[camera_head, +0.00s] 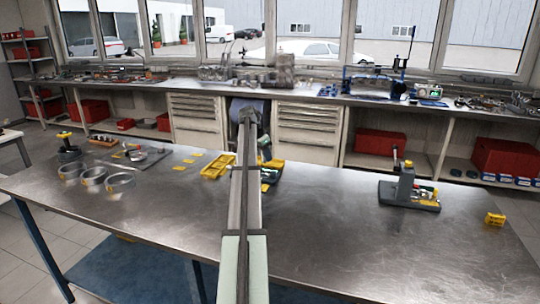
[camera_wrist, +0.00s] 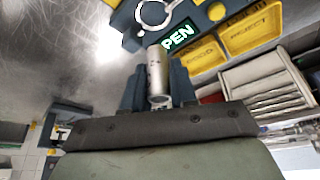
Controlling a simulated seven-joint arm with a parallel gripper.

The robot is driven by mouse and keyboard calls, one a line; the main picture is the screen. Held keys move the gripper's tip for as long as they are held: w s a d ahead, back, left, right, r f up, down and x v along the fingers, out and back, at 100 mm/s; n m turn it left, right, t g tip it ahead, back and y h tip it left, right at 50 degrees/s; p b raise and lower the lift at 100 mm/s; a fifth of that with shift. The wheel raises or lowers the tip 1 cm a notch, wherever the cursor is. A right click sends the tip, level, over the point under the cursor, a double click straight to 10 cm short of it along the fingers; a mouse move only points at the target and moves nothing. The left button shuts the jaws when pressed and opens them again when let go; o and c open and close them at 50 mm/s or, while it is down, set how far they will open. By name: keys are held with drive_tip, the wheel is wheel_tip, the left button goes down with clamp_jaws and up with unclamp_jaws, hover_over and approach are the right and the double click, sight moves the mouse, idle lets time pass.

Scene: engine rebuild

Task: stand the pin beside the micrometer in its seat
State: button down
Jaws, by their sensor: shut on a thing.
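My gripper (camera_wrist: 157,82) is shut on a bright metal pin (camera_wrist: 156,66), with one dark finger on each side of it. The pin is a short smooth cylinder, and its near end shows as a round rim. I cannot tell for sure which thing is the micrometer or where the seat is. In the head view my arm hides most of the gripper and the pin.
Yellow bins marked GOOD (camera_wrist: 203,56) and REJECT (camera_wrist: 247,27) lie near the fixture. On the steel table (camera_head: 330,235) are several metal rings (camera_head: 121,182) at left, a dark mat with tools (camera_head: 138,157), and a grey stand (camera_head: 406,182) at right.

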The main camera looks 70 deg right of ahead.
drive_tip(key=shift+f, duration=0.2)
hover_over(268, 175)
drive_tip(key=w, duration=0.1)
drive_tip(key=shift+w+a+f, duration=0.1)
drive_tip(key=shift+a+f, duration=0.05)
drive_tip(key=shift+f, duration=2.25)
drive_tip(key=shift+a+f, duration=0.3)
drive_tip(key=shift+f, duration=0.5)
drive_tip(key=c, duration=0.9)
unclamp_jaws()
drive_tip(key=shift+c, duration=0.2)
drive_tip(key=shift+o, duration=0.6)
drive_tip(key=shift+a+r, duration=0.1)
drive_tip(key=shift+r, duration=0.1)
drive_tip(key=d+v, duration=0.1)
drive_tip(key=v, duration=1.3)
drive_tip(key=shift+a+r, duration=0.2)
drive_tip(key=shift+r, duration=0.35)
